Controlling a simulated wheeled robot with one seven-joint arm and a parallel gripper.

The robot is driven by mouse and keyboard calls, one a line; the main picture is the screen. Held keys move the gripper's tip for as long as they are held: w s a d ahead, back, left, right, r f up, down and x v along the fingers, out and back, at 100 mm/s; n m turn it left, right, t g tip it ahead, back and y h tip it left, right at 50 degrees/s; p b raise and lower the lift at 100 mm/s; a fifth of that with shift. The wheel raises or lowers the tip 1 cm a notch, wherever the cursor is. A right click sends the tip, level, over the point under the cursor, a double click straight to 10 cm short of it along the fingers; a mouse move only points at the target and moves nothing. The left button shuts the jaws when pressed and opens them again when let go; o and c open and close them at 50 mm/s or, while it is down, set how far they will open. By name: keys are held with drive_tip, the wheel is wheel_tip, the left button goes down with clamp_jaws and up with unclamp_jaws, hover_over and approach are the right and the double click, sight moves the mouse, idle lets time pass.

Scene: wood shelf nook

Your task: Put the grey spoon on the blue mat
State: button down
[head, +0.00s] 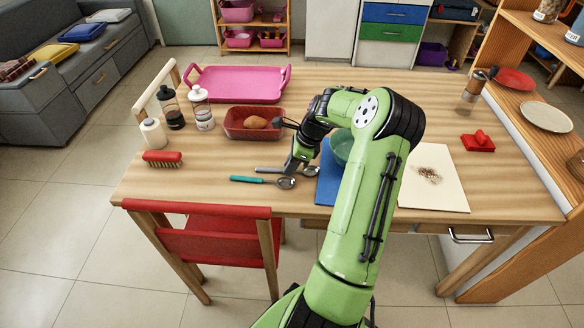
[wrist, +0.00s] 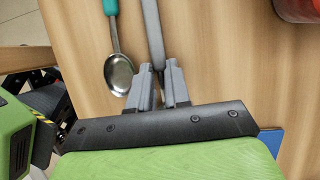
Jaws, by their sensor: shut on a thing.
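The grey spoon (head: 268,169) lies at table height near the front of the table, its handle to the left and its bowl (head: 312,171) to the right. My gripper (head: 291,168) is shut on it. In the wrist view, the spoon's grey handle (wrist: 152,30) runs up from between my fingertips (wrist: 160,72); its bowl is hidden there. The blue mat (head: 327,188) is just right of my gripper, partly hidden by my arm, and a corner shows in the wrist view (wrist: 273,141).
A teal-handled spoon (head: 255,180) lies close beside the grey spoon. A green bowl (head: 341,146) stands at the mat, partly behind my arm. A red basket (head: 237,130) is behind my gripper. A white board with dark crumbs (head: 450,185) lies to the right.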

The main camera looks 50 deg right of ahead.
drive_tip(key=shift+r, duration=0.1)
drive_tip(key=c, duration=1.4)
unclamp_jaws()
drive_tip(key=shift+o, duration=0.2)
